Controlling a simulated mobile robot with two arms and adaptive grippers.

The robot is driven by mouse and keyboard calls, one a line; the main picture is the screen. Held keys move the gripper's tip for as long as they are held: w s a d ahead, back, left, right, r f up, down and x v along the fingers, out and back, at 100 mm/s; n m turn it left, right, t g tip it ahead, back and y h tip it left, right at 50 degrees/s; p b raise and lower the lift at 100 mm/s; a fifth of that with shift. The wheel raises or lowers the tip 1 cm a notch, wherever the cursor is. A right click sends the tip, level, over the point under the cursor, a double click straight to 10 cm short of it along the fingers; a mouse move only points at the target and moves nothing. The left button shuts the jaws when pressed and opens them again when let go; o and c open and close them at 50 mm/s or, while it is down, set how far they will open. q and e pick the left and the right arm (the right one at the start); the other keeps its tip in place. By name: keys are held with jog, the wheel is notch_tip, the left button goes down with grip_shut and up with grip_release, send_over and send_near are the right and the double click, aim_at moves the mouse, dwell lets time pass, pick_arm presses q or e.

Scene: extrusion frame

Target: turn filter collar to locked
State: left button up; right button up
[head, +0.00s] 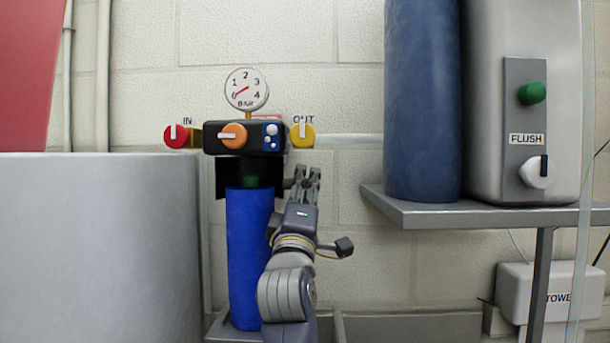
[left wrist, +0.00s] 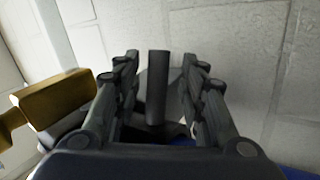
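The black filter collar (head: 238,170) sits between the filter head (head: 262,137) and the blue filter bowl (head: 248,265). A green patch shows on the collar's front. My left gripper (head: 308,176) is just right of the collar, fingers up and apart. In the left wrist view, a dark upright bar (left wrist: 158,88) stands between the two fingers of my left gripper (left wrist: 160,95), with a gap on each side. It looks like a lug or handle of the collar, but its join is hidden. My right gripper is not in view.
Above are a gauge (head: 246,89), a red IN knob (head: 176,136), an orange knob (head: 233,136) and a yellow OUT knob (head: 302,135). A brass fitting (left wrist: 60,98) is close left in the wrist view. A shelf (head: 450,213) with a blue cylinder (head: 422,100) stands at right.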

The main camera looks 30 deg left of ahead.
pick_arm(q)
jog(key=shift+w+a+r, duration=0.2)
jog(key=shift+w+r, duration=0.2)
jog(key=shift+c, duration=1.4)
grip_shut()
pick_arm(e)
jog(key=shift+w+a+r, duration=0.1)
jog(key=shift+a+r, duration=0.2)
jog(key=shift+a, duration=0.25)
pick_arm(q)
jog(key=shift+d, duration=0.1)
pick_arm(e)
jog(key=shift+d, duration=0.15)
